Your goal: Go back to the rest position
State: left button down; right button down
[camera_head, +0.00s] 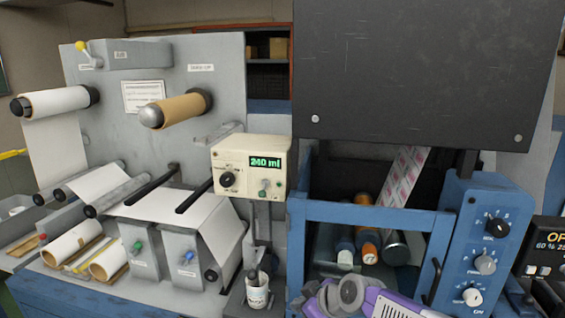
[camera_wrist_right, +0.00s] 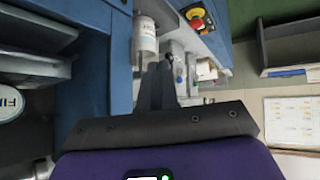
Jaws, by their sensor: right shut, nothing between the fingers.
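My right gripper (camera_wrist_right: 161,72) shows in the right wrist view with its dark fingers together and nothing between them. A white cylindrical container (camera_wrist_right: 145,35) is just beyond and to the left of the fingertips in that picture; I cannot tell the exact gap. In the head view, purple and grey parts of my right arm show at the bottom edge, in front of the blue machine frame (camera_head: 375,214). The fingers themselves are not clear there. My left gripper and left arm are not in the head view.
The dosing unit (camera_head: 248,164) reads 240 ml, above a white cup (camera_head: 257,291). The rewinder panel (camera_head: 225,80) with rolls stands left. A blue knob box (camera_head: 484,245) stands right. A red and yellow button (camera_wrist_right: 196,18) and a grey tray (camera_wrist_right: 285,50) show in the wrist view.

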jog(key=s+d+f+m+g+h, duration=0.1)
jog(key=s+d+f+m+g, duration=0.2)
jog(key=f, duration=1)
jog(key=s+d+f+m+h, duration=0.1)
jog(key=s+f+m, duration=0.35)
jog(key=f, duration=0.85)
jog(key=s+f+m+g, duration=0.1)
jog(key=s+f+m, duration=0.2)
jog(key=s+f, duration=0.4)
jog(key=s+d+f+m+g, duration=0.1)
jog(key=s+f+m+g, duration=0.1)
jog(key=s+f, duration=0.5)
jog(key=s+m, duration=0.1)
jog(key=s, duration=0.4)
jog(key=shift+s+d, duration=0.15)
jog(key=shift+d, duration=0.05)
jog(key=c, duration=1.8)
grip_release()
